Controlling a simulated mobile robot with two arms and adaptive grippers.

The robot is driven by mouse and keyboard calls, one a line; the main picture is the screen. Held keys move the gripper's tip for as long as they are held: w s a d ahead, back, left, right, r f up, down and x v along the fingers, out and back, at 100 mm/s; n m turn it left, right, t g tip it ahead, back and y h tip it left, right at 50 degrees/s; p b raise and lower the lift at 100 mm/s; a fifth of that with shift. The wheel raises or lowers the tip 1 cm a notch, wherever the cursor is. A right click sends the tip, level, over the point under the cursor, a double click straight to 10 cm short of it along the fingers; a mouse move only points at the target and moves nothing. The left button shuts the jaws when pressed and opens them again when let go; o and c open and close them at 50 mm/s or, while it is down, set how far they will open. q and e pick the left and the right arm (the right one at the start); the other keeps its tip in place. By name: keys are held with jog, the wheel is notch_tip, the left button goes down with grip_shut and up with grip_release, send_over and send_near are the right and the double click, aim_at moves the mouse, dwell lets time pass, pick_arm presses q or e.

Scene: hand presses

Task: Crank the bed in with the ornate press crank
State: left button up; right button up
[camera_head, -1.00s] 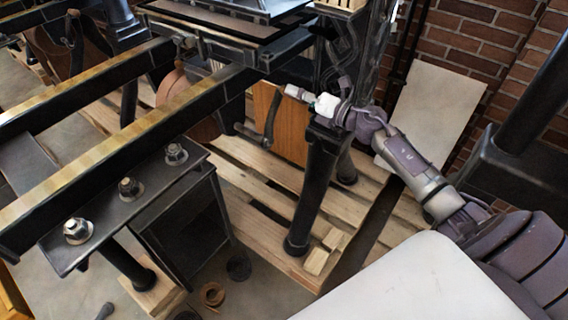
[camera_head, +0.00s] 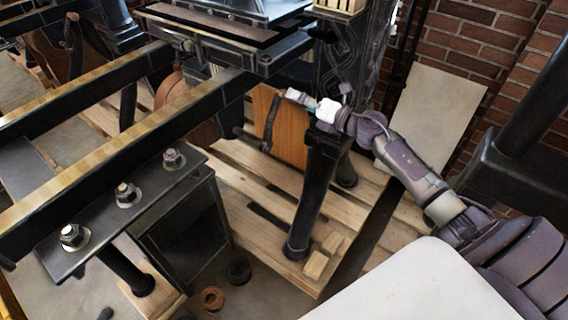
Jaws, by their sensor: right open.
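The press crank is a dark bent bar (camera_head: 271,122) with a handle (camera_head: 246,138) at its lower end, in front of an orange-brown wooden panel (camera_head: 293,133). My right gripper (camera_head: 296,97) is open and empty. It points left, just above and to the right of the crank's upper part, and appears apart from it. The dark press bed (camera_head: 215,36) lies at the far end of two long rails (camera_head: 120,158). My left gripper is not in view.
A black press leg (camera_head: 317,190) stands on a wooden pallet (camera_head: 265,215), below my right wrist. A pale board (camera_head: 437,115) leans on the brick wall (camera_head: 475,38). A white surface (camera_head: 415,290) fills the lower right. Bolts (camera_head: 125,194) stand up from a plate by the rails.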

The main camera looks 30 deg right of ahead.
jog(key=v, duration=0.8)
dwell(0.4)
dwell(0.4)
jog(key=s+d+f+m+g+h+p, duration=0.1)
jog(key=d+f+m+h, duration=0.15)
jog(key=f+m, duration=0.5)
jog(key=s+d+f+m+h+p, duration=0.1)
jog(key=s+f+m+h, duration=0.2)
jog(key=f, duration=0.7)
jog(key=s+a+f+m+g+h+p, duration=0.15)
jog(key=s+f+m, duration=0.25)
jog(key=f, duration=0.4)
jog(key=s+f+m+g+h, duration=0.15)
jog(key=s+f+m, duration=0.3)
jog(key=f, duration=0.45)
jog(key=s+a+f+m+g+p, duration=0.2)
jog(key=s+a+f+m+g, duration=0.4)
jog(key=s+f, duration=0.65)
jog(key=s+a+f+m+g, duration=0.2)
jog(key=s+a, duration=0.5)
jog(key=s, duration=0.4)
jog(key=s+a+f+m+g+y+p, duration=0.1)
jog(key=s+a+f+m+g, duration=0.1)
jog(key=s+a, duration=0.5)
jog(key=s+f+g, duration=0.1)
jog(key=s+f, duration=0.1)
jog(key=s, duration=0.2)
jog(key=shift+a+f+g+p, duration=0.25)
jog(key=shift+a+g+p, duration=0.05)
